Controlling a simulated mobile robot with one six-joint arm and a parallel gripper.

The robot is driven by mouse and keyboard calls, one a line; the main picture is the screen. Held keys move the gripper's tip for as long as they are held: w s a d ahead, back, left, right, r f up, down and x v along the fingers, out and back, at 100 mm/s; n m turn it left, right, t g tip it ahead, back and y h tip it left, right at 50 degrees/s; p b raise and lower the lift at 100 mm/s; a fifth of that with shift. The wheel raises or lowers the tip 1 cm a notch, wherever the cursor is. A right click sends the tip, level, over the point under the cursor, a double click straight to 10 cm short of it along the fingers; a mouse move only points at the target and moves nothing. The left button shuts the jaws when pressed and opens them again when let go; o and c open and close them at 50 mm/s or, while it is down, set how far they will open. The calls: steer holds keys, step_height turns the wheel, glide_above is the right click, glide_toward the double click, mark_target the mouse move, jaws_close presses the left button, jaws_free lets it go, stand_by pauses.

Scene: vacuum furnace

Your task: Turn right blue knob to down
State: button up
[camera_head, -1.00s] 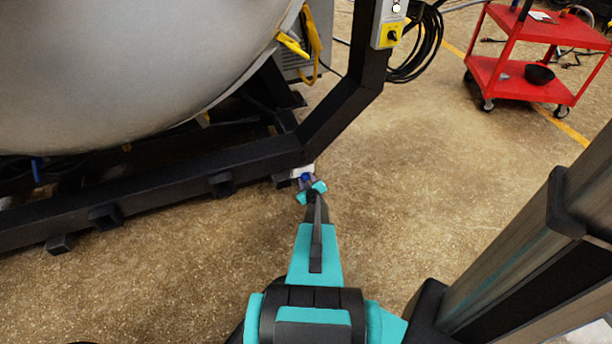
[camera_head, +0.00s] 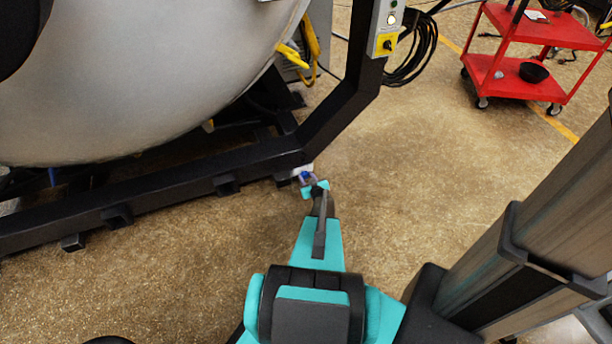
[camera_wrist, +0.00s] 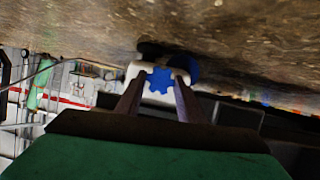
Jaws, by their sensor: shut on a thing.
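The right blue knob (camera_head: 305,176) sits on a small white block (camera_head: 298,170) at the end of the black frame's lower beam, low over the floor. In the wrist view the blue knob (camera_wrist: 160,80) shows as a star-shaped face in front of the white block (camera_wrist: 143,70). My gripper (camera_head: 308,181) reaches the knob from the front. In the wrist view the fingers of my gripper (camera_wrist: 158,88) stand on both sides of the knob and are shut on it. The knob's exact turn angle is hard to tell.
The black frame (camera_head: 170,190) and the large grey furnace vessel (camera_head: 150,90) fill the left. A control box (camera_head: 386,30) is on the frame's upright. A red cart (camera_head: 520,82) stands at the back right. The floor (camera_head: 420,170) right of the knob is clear.

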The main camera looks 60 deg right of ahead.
steer(key=shift+m+y+p, duration=0.4)
steer(key=shift+m+p, duration=0.05)
steer(key=shift+m, duration=0.05)
steer(key=shift+f+m+t+y+b, duration=0.15)
steer(key=shift+m+t+y+b, duration=0.2)
steer(key=shift+m, duration=0.45)
steer(key=m+t+b, duration=0.1)
steer(key=m+y+b, duration=0.1)
steer(key=m+b, duration=0.1)
steer(key=shift+s+d+f+t+b, duration=0.1)
steer(key=shift+d+f+t+b, duration=0.05)
steer(key=shift+t+b, duration=0.2)
steer(key=shift+m+t+y+b, duration=0.4)
steer(key=shift+m+y+b, duration=0.05)
steer(key=shift+m+b, duration=0.2)
steer(key=shift+r, duration=0.2)
steer(key=o, duration=1.1)
steer(key=shift+c, duration=0.2)
steer(key=shift+s, duration=0.25)
